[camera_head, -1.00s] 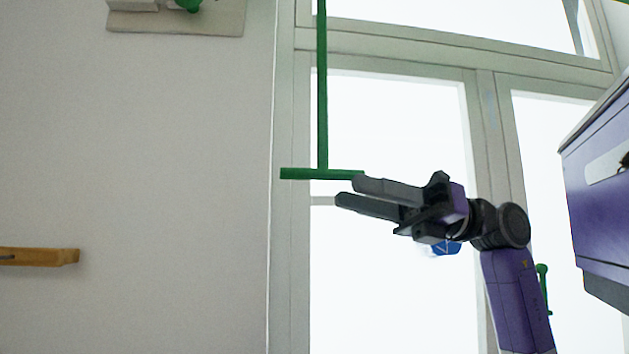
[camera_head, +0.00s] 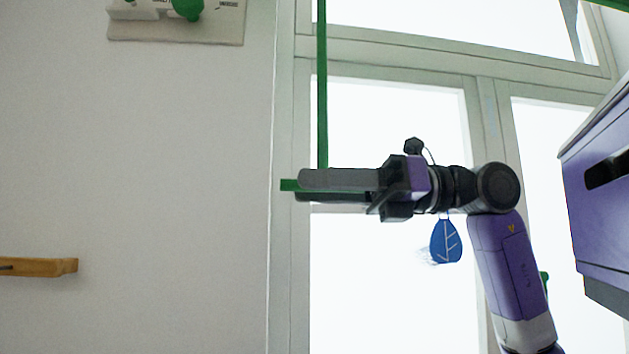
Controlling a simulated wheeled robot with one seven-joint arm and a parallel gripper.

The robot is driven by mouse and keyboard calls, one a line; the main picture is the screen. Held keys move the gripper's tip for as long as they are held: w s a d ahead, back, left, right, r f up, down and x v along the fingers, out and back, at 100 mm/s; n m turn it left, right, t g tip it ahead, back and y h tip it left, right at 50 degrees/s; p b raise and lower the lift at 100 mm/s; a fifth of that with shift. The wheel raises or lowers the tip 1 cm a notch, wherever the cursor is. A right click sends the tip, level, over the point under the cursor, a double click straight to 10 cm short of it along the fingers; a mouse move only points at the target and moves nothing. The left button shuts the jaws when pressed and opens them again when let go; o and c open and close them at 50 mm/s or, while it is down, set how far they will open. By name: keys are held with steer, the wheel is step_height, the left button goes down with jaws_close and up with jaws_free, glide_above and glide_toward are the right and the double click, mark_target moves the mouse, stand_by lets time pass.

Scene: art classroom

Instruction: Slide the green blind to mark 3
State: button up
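A green T-shaped pull hangs in front of the window, with a thin upright rod (camera_head: 322,90) and a short crossbar (camera_head: 288,185) at its lower end. My gripper (camera_head: 300,188) reaches in from the right, level with the crossbar. Its fingers overlap most of the crossbar, and only the left end shows past them. The fingers look close together from this angle. Whether they touch or grip the bar is hidden. A sliver of green (camera_head: 608,3) shows at the top right corner; I cannot tell if it is the blind. No numbered mark can be read.
The window frame (camera_head: 400,62) stands behind my arm. A blue leaf tag (camera_head: 446,241) shows below my wrist. A purple cabinet (camera_head: 600,190) is close on the right. A wooden bar (camera_head: 40,267) and a pale board (camera_head: 190,30) are on the left wall. A green handle (camera_head: 544,283) is partly hidden.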

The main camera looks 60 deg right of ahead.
steer(key=shift+w+a, duration=0.2)
steer(key=shift+w, duration=0.05)
jaws_close()
stand_by(1.4)
